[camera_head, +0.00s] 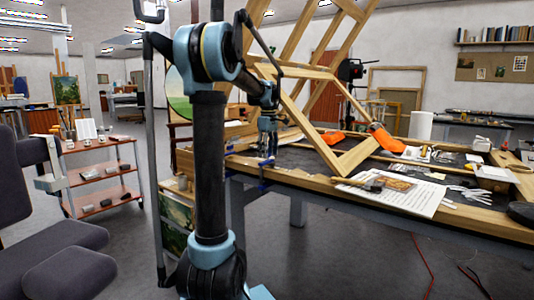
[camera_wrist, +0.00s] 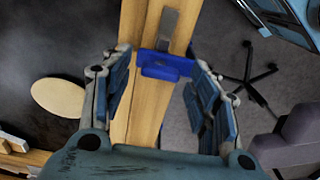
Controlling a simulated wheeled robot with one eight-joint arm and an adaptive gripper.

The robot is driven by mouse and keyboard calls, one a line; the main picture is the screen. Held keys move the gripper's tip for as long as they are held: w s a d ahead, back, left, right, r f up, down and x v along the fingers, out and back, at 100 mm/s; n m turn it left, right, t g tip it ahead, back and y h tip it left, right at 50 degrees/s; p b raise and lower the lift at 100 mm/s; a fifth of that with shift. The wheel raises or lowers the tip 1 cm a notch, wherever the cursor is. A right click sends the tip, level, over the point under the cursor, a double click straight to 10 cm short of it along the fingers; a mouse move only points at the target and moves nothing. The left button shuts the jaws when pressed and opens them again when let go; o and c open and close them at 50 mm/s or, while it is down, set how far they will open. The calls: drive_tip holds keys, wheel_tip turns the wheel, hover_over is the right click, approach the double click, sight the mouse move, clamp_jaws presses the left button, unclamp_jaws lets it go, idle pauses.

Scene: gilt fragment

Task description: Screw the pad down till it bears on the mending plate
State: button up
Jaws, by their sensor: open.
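In the wrist view a blue clamp part (camera_wrist: 165,66) crosses a pale wooden bar (camera_wrist: 150,105). A narrow grey metal piece (camera_wrist: 168,22) stands at its far side; I cannot tell whether it belongs to the clamp or is the mending plate. No pad or screw can be clearly made out. My gripper (camera_wrist: 160,62) is open, its fingers on either side of the bar and clamp part, with nothing held. In the head view my gripper (camera_head: 267,147) points down at the left end of the workbench, above a blue clamp (camera_head: 262,186) at its edge.
The workbench (camera_head: 470,218) carries a wooden frame (camera_head: 322,150), orange pieces (camera_head: 385,139), a printed sheet (camera_head: 400,190) and white gloves (camera_head: 468,194). A shelf trolley (camera_head: 100,176) and a dark chair (camera_head: 50,245) stand at left. A round pale top (camera_wrist: 58,97) shows in the wrist view.

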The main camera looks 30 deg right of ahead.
drive_tip(key=c, duration=1.1)
drive_tip(key=shift+o, duration=0.2)
drive_tip(key=shift+m, duration=0.4)
